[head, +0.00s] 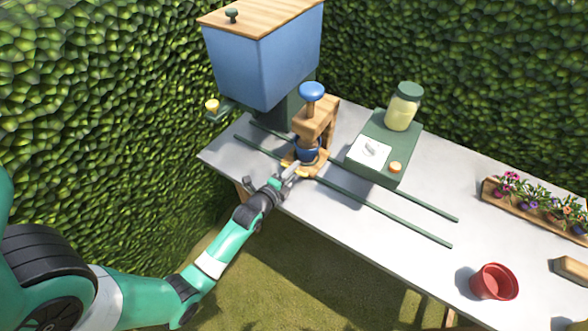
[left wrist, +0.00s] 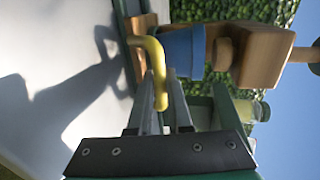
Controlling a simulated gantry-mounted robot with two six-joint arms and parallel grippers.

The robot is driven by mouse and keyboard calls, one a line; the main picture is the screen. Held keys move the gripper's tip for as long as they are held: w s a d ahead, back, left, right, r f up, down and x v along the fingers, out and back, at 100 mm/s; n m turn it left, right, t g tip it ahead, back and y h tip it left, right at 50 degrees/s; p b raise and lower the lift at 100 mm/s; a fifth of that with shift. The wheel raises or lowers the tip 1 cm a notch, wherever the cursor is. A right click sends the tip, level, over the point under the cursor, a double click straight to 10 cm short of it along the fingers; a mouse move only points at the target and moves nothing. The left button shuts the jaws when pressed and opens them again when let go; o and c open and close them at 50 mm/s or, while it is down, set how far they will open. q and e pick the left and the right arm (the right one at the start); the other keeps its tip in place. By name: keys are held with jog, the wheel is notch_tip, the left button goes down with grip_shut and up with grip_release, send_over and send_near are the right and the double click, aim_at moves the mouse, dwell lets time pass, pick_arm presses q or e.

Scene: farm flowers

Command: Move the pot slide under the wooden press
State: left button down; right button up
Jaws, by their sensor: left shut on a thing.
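The wooden press (head: 318,115) with a blue knob (head: 312,91) stands at the left part of the table. The wooden pot slide (head: 308,170) sits at its foot on the green rails, carrying a blue pot (head: 307,152). In the head view the pot appears below the press's upper part. The left wrist view shows the blue pot (left wrist: 184,52) beside the press's wooden ram (left wrist: 224,54). My left gripper (head: 290,176) is shut on the slide's yellow handle (left wrist: 155,62), at the slide's front side. My right gripper is out of view.
Two green rails (head: 400,229) run along the table. A blue hopper (head: 265,60) stands behind left; a green box (head: 385,150) with a jar (head: 404,107) stands right of the press. A red pot (head: 494,282) and a flower tray (head: 535,208) are further right.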

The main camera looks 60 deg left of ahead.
pick_arm(q)
jog(key=shift+w+d, duration=0.1)
dwell(0.3)
jog(key=c, duration=0.8)
grip_release()
jog(key=shift+c, duration=0.2)
jog(key=shift+s+d+r, duration=0.15)
jog(key=shift+s, duration=0.2)
jog(key=p+v, duration=0.3)
jog(key=v, duration=0.8)
